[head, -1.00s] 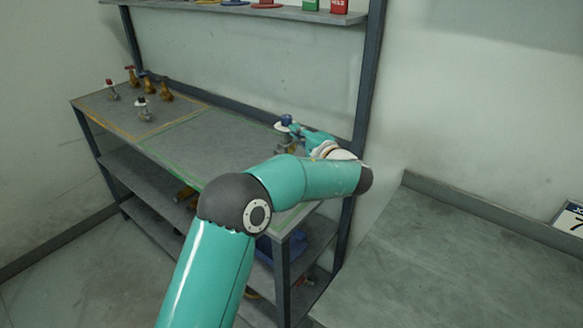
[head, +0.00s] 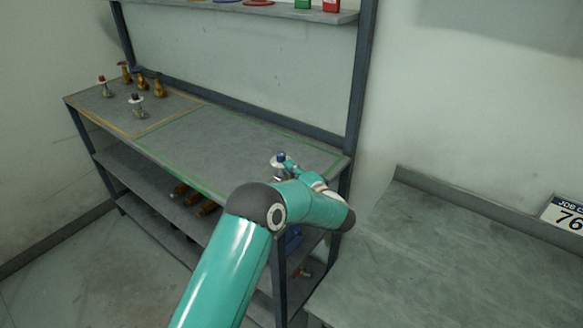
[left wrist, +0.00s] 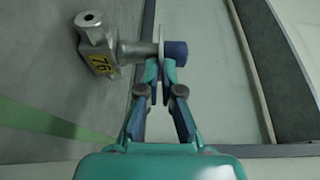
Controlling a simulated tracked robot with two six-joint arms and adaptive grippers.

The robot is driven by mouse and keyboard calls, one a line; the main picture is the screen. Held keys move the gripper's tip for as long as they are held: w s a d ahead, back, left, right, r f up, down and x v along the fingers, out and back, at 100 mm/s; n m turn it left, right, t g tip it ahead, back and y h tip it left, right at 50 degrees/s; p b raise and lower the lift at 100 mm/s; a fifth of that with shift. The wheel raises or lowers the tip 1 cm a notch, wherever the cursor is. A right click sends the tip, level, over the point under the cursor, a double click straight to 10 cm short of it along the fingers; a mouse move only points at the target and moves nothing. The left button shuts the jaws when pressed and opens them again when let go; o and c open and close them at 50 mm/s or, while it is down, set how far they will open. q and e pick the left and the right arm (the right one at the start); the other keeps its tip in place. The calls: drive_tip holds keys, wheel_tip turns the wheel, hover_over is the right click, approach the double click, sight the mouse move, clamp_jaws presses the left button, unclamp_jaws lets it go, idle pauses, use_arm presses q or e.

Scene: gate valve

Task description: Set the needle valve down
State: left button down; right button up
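The needle valve (left wrist: 100,50) is a grey metal body with a yellow 76 tag, a thin pale disc and a blue cap. In the head view its blue cap and pale disc (head: 279,160) show at the right front part of the bench top. My left gripper (left wrist: 160,72) has its fingertips closed in around the valve at the disc, below the blue cap; it also shows in the head view (head: 291,167). The valve's lower end is hidden in the head view, so I cannot tell whether it touches the bench. My right gripper is not in view.
The bench top (head: 225,135) has a green-outlined area, clear beside the valve, and a yellow-outlined area (head: 125,122) with several valves at the left. A bare grey worktop (head: 430,250) and a job card (head: 566,214) reading 76 are at the right.

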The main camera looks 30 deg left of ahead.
use_arm(q)
drive_tip(key=c, duration=1.3)
unclamp_jaws()
drive_tip(key=shift+d, duration=0.1)
drive_tip(key=b+v, duration=0.3)
drive_tip(key=v, duration=0.9)
drive_tip(key=shift+b, duration=0.35)
